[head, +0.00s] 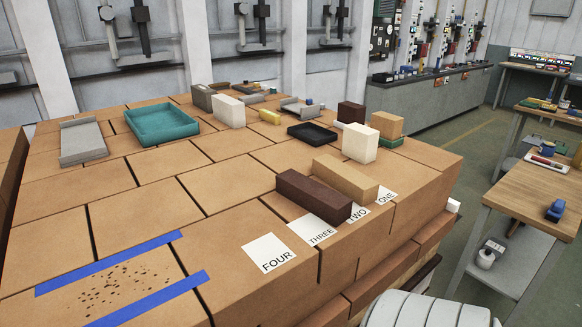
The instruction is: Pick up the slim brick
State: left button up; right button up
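Two long slim bricks lie side by side near the front right of the brick-topped work surface (150,195). One is a dark brown brick (313,196); the other is a tan brick (345,179) just behind it. I cannot tell which one the task calls the slim brick. Both rest by white paper labels: FOUR (268,252), THREE (312,231), TWO (356,214) and ONE (385,197), the last ones partly covered. Neither of my grippers is in view. A white rounded part, probably mine, shows at the bottom right.
Blue tape strips (110,262) mark a speckled patch at front left. The middle is clear. A wooden table (535,185) stands right.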

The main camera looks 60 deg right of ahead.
aim_at(363, 190)
jog(key=z, duration=1.9)
